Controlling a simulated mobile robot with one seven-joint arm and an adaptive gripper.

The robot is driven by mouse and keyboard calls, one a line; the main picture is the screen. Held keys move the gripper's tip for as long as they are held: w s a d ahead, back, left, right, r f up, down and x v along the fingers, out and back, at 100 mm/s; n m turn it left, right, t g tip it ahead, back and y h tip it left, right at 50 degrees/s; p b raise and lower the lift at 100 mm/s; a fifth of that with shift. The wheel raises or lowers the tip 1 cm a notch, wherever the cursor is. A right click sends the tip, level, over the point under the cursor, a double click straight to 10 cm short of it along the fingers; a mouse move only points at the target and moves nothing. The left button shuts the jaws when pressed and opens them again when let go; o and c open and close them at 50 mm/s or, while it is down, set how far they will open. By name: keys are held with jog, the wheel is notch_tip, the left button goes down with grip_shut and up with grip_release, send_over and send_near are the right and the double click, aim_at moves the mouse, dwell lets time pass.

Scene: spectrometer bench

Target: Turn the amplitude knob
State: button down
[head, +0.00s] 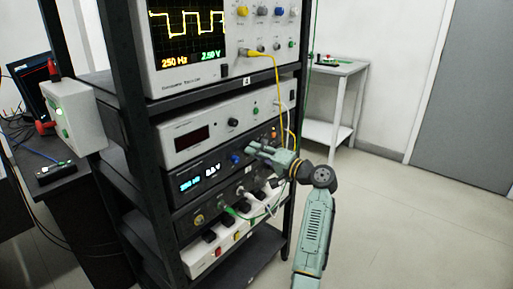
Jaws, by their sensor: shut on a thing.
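The signal generator (200,176) is the dark unit in the middle of the rack, with a lit blue and white display (200,180). The display digits are small; the left reading looks like 250 Hz, and the right one I cannot read surely. A blue knob (236,159) shows just left of my gripper. My gripper (254,150) is at the front panel of this unit, to the right of the blue knob, with its fingers closed around a knob. That amplitude knob is hidden behind the fingers.
The oscilloscope (188,83) above shows a yellow square wave, 250 Hz and 2.50 V. A yellow cable (277,75) hangs near my wrist. Green and white cables and a power strip (205,258) lie below. Open floor (400,220) is to the right.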

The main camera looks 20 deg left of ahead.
jog(key=shift+m+p, duration=1.3)
jog(key=shift+m, duration=0.6)
jog(key=c, duration=1.5)
grip_release()
jog(key=shift+o, duration=0.2)
jog(key=v, duration=1.2)
